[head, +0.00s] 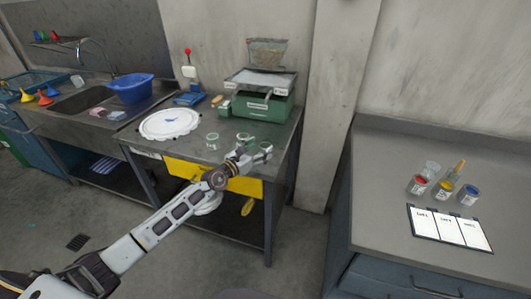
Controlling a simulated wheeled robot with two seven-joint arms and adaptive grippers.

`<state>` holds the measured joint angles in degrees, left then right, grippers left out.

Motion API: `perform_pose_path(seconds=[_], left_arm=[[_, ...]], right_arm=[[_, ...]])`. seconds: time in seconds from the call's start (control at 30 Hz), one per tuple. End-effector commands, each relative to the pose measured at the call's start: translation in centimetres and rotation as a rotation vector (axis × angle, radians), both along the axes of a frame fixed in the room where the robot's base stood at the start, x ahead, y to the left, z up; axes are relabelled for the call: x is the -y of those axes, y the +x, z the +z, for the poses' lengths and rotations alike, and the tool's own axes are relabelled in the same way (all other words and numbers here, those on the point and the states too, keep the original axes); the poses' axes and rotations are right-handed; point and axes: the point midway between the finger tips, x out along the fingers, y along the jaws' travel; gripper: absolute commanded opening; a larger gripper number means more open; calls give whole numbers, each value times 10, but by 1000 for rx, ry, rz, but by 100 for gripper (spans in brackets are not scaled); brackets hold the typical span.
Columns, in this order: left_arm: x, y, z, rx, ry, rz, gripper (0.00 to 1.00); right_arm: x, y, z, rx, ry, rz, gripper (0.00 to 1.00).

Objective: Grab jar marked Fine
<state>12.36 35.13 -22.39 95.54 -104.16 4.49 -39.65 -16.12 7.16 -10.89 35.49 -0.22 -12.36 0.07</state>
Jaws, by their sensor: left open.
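Small clear glass jars stand on the grey workbench in the middle, one (212,142) to the left of my left gripper and another (243,138) just behind it. No label reading Fine can be made out on either at this size. My left gripper (255,153) is open over the front part of this bench, close to the second jar. I cannot tell whether it touches that jar, and its fingers hide part of the bench there. My right gripper is not in view.
A white round disc (170,124) lies left of the jars. A green machine (262,104) stands behind them. A sink with a blue basin (131,87) is at left. The right bench holds paint jars (443,190) and a card board (449,229).

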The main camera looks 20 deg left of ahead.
Motion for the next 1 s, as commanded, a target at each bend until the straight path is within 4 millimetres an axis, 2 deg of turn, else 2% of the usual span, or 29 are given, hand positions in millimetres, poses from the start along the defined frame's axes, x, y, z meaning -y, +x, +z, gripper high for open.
perform_pose_path(seconds=[0.17,0.43,0.8,1.0], left_arm=[[9,13,1,1,-2,0,73],[15,28,-1,0,0,0,73],[16,30,0,0,0,0,73],[16,30,0,0,0,0,73]], right_arm=[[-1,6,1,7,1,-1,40],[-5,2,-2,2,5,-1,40],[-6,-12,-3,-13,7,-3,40],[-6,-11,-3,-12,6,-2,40]])
